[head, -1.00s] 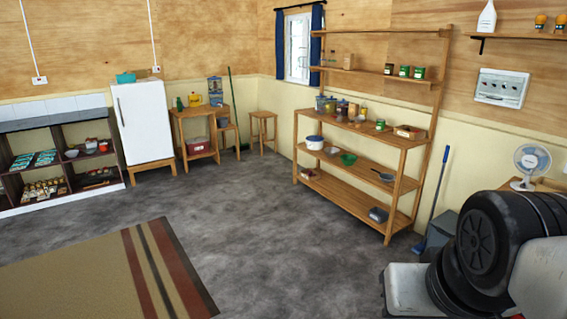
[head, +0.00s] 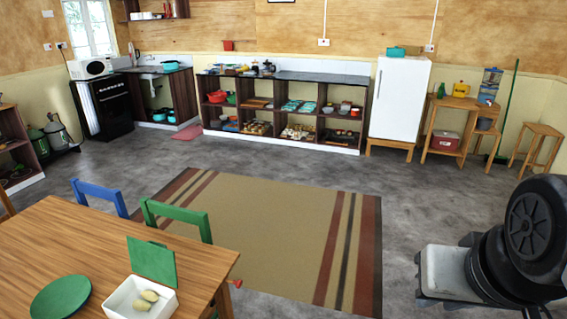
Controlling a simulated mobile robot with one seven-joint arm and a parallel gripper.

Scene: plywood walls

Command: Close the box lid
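A small white box (head: 117,301) stands on the wooden table at the bottom left of the head view. Two yellowish, rounded items (head: 146,299) lie inside it. A flat green panel, which looks like its lid (head: 152,261), stands raised at the box's far edge, so the box is open at the top. Whether a hinge joins them is too small to tell. My gripper is not in view; only dark, rounded parts of my own body show at the right, well away from the box.
The wooden table (head: 60,245) also holds a round green plate (head: 62,298) left of the box. A blue chair (head: 100,197) and a green chair (head: 176,217) stand at its far side. A striped rug (head: 265,225) covers open floor. Shelves and a fridge (head: 399,98) line the far wall.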

